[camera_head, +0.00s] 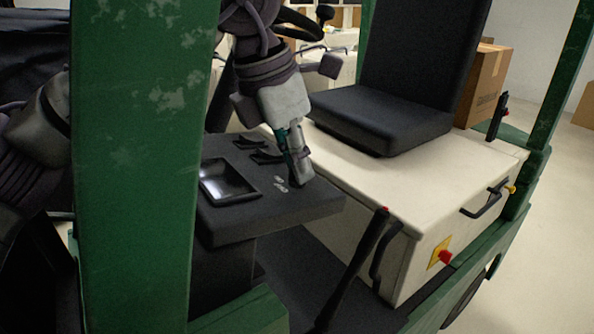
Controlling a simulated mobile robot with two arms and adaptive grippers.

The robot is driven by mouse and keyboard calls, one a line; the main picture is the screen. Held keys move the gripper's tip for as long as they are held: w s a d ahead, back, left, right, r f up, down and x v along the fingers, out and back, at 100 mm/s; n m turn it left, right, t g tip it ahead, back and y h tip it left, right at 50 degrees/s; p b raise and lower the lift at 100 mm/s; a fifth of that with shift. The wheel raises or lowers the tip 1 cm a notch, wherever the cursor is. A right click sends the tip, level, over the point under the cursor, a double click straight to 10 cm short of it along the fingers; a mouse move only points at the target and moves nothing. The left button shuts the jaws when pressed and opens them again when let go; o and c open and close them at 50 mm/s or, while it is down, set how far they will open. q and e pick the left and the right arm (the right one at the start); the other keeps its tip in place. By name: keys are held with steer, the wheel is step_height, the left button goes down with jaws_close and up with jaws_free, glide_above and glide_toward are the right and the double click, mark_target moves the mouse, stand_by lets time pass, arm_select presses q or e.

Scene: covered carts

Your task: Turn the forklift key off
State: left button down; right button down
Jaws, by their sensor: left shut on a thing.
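The forklift's dark console (320,204) stands in the middle of the camera_head view, with small pale markings on its top. My left gripper (298,178) points down at the console top, just right of these markings. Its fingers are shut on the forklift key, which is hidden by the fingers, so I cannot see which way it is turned. My right gripper is not in view.
A green post (140,170) stands close in front at the left. A black seat (380,118) sits on the cream body (425,180), which carries a red knob (445,257). A black lever (358,262) rises right of the console. Boxes stand behind.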

arm_select(q)
steer(key=shift+n+t+b, duration=0.3)
steer(key=shift+n, duration=0.3)
steer(key=shift+y, duration=0.3)
steer(key=c, duration=1.3)
jaws_free()
step_height(320, 180, up, 10)
steer(key=shift+r, duration=0.1)
